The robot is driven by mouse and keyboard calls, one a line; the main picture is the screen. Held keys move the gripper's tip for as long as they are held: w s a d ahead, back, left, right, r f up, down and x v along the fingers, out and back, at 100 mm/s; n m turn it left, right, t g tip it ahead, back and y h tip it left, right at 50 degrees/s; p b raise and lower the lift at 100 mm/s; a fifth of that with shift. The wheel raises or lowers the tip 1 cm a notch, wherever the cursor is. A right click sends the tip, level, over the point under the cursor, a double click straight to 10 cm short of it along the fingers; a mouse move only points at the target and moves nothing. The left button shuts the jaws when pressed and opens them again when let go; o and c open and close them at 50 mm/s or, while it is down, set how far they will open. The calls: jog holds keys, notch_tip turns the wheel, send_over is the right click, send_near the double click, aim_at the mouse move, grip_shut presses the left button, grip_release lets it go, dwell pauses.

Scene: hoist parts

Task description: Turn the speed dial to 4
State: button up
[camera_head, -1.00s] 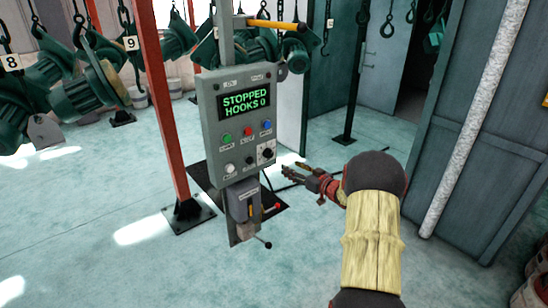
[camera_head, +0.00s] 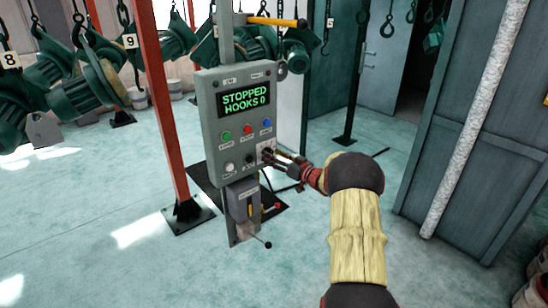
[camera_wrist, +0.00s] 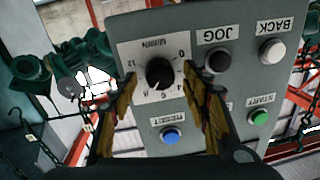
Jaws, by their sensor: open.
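The speed dial is a black round knob (camera_wrist: 160,73) on a white plate with a number scale, labelled M/MIN. The wrist view shows it upside down. I cannot make out for certain which number its pointer faces. My gripper (camera_wrist: 159,78) is open, with one finger on each side of the knob; contact is not clear. In the head view my gripper (camera_head: 270,153) reaches the panel's lower right from the right and partly hides the dial.
The grey control box (camera_head: 208,108) stands on a post; its display (camera_head: 244,100) reads STOPPED, HOOKS 0. Close to the dial are the blue RESET button (camera_wrist: 171,135), black JOG button (camera_wrist: 218,60) and green START button (camera_wrist: 259,117). A lever unit (camera_head: 241,200) hangs below.

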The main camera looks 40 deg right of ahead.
jog(key=c, duration=0.3)
jog(key=c, duration=0.8)
jog(key=shift+c, duration=0.3)
jog(key=shift+n, duration=0.4)
jog(key=shift+a+n+g+h+b, duration=0.1)
jog(key=shift+n+g+h+b, duration=0.2)
jog(key=shift+n+b, duration=2.5)
jog(key=shift+a+n+g+h+b, duration=0.3)
jog(key=shift+n+b, duration=1.1)
jog(key=shift+n, duration=2.8)
jog(key=shift+d, duration=0.2)
